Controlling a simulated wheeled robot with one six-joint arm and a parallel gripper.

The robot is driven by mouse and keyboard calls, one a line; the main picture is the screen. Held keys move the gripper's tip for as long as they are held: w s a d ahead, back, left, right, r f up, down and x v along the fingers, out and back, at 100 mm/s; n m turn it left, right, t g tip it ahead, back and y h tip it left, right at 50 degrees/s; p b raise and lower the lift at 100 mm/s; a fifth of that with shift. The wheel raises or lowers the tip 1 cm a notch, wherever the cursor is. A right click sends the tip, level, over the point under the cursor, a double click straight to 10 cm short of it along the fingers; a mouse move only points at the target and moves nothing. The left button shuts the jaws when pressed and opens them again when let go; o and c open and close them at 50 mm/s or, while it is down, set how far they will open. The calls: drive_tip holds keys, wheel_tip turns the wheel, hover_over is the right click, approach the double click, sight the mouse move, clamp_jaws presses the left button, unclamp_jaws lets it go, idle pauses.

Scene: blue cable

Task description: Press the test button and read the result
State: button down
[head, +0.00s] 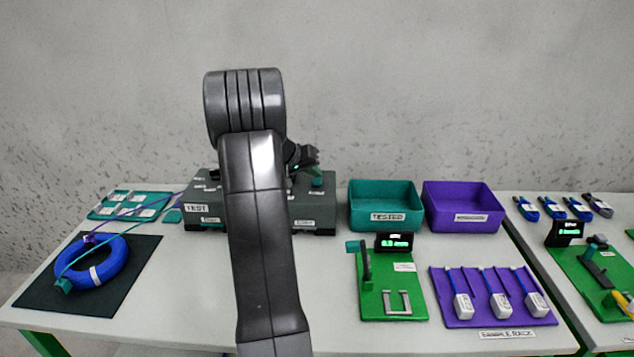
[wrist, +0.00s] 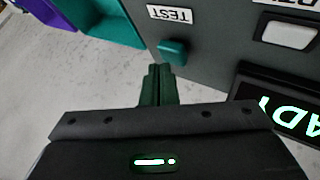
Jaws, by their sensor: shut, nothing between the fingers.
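The dark grey tester box (head: 310,212) stands at the back of the table, partly hidden behind my arm. Its teal test button (wrist: 173,50) sits beside a TEST label in the wrist view. A black display (wrist: 285,108) on the box shows green letters, upside down and cut off, ending in "ADY". My gripper (wrist: 155,72) is shut and empty, its green fingertips close to the button; I cannot tell whether they touch it. In the head view my gripper (head: 314,167) is over the right part of the box. The blue cable coil (head: 84,270) lies at the left with clips on it.
The coil rests on a black mat (head: 128,292). A teal TESTED bin (head: 385,222) and a purple bin (head: 463,218) stand right of the box. A green gauge board (head: 400,290) and a purple sample rack (head: 450,312) lie in front of them. A second table adjoins at right.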

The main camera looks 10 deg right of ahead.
sight(314, 181)
drive_tip(key=shift+f+b, duration=0.55)
drive_tip(key=shift+b, duration=0.2)
idle(0.7)
idle(0.3)
drive_tip(key=shift+r+p, duration=0.3)
drive_tip(key=shift+r, duration=0.65)
drive_tip(key=shift+r+p, duration=1.25)
drive_tip(key=shift+r, duration=1.3)
drive_tip(key=shift+f, duration=0.15)
